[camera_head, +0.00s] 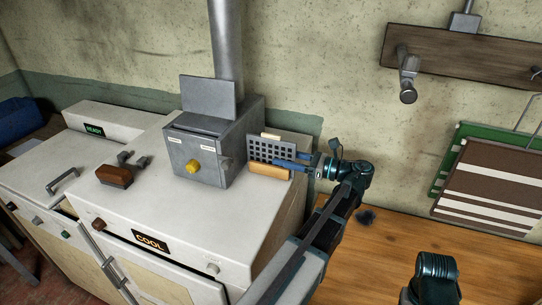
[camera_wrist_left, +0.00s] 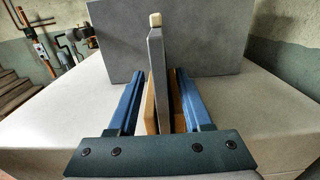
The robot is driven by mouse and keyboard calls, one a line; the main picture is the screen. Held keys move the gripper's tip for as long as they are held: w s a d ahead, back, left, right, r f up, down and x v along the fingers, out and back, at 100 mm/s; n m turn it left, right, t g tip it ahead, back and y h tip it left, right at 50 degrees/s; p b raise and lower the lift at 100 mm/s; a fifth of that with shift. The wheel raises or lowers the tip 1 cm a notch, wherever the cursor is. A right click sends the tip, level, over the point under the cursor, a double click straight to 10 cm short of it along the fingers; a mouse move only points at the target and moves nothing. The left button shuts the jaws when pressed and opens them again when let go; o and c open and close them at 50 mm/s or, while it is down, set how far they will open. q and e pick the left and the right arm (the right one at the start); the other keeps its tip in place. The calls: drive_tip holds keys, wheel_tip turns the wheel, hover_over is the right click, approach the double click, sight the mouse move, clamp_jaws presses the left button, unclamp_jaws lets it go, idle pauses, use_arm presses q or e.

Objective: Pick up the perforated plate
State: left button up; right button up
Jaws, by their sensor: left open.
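The perforated plate (camera_head: 268,150) is dark grey with rows of square holes. It stands upright in a wooden holder (camera_head: 268,170) on the white cabinet top. In the left wrist view the plate (camera_wrist_left: 156,70) shows edge-on, with a small pale tab on top, between the holder's two wooden sides (camera_wrist_left: 149,110). My left gripper (camera_head: 281,163) is at the plate's right end. Its blue fingers (camera_wrist_left: 160,88) are open, one on each side of the plate and holder, with gaps showing. My right gripper is not in view.
A grey metal box (camera_head: 212,150) with a yellow knob, raised lid and flue pipe stands close left of the plate. A wooden-backed brush (camera_head: 115,175) lies further left. A wooden bench (camera_head: 400,265) is at right, below a wall rack (camera_head: 455,60).

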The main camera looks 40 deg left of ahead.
sight(271, 156)
use_arm(q)
drive_tip(key=x, duration=0.4)
drive_tip(key=shift+a+f, duration=0.3)
clamp_jaws()
